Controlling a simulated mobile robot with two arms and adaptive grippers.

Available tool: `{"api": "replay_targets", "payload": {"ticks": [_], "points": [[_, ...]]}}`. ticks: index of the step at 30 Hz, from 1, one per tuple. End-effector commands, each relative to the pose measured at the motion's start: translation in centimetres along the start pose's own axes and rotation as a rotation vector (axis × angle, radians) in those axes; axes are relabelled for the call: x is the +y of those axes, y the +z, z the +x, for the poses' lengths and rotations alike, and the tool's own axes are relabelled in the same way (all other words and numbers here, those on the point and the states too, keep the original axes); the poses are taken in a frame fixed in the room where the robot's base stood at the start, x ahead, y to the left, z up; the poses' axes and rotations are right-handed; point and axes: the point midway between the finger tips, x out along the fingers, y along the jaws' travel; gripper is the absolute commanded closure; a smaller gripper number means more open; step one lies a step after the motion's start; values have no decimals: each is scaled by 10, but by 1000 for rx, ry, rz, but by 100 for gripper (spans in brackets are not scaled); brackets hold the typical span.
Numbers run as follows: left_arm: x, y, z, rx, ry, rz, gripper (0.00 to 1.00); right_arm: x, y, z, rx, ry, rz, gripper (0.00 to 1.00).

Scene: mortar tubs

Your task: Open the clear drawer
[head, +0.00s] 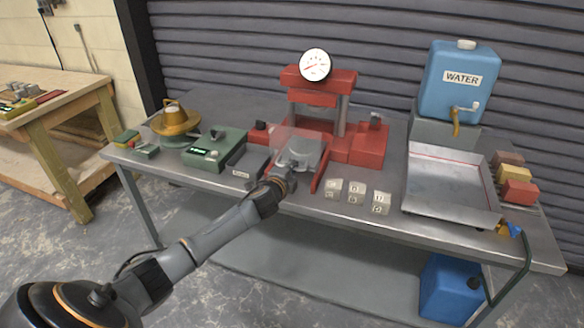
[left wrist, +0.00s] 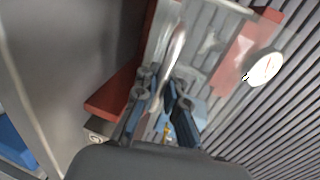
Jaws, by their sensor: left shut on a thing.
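The clear drawer (head: 287,134) is a see-through panel at the front of the red press (head: 366,148), in the middle of the bench. In the left wrist view the clear drawer (left wrist: 203,35) fills the upper middle, with a pale metal bar handle (left wrist: 173,48) on it. My left gripper (head: 299,158) is at the front of the drawer. In the left wrist view the left gripper (left wrist: 160,82) has its fingers on both sides of the handle and is shut on it. The exact contact is partly hidden by the fingers. My right gripper is not in view.
A green scale box (head: 215,150) and a brass-coloured pan (head: 175,120) stand left of the press. Several pale blocks (head: 355,194) sit to its right. Farther right are a metal tray (head: 447,185) and a blue water tank (head: 460,80). The bench's front edge is close under my arm.

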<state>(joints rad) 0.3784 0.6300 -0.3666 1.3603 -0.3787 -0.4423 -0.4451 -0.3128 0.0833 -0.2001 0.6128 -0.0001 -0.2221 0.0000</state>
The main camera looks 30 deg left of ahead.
Motion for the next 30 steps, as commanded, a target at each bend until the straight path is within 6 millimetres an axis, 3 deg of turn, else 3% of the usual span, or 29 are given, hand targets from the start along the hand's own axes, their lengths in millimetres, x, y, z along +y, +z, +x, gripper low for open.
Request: {"api": "replay_targets", "payload": {"ticks": [5, 6, 9, 18, 22, 30], "points": [[-3, 1, 0, -2, -5, 0, 100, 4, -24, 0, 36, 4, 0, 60], [-3, 1, 0, -2, -4, 0, 86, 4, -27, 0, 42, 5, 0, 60], [-3, 1, 0, -1, -4, 0, 68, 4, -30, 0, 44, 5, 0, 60], [-2, 0, 0, 0, -3, -1, 68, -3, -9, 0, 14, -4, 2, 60], [-1, 0, -7, 1, -2, 0, 68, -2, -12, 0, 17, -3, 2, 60], [0, 0, -49, 2, -2, 0, 68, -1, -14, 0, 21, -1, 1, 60]]}}
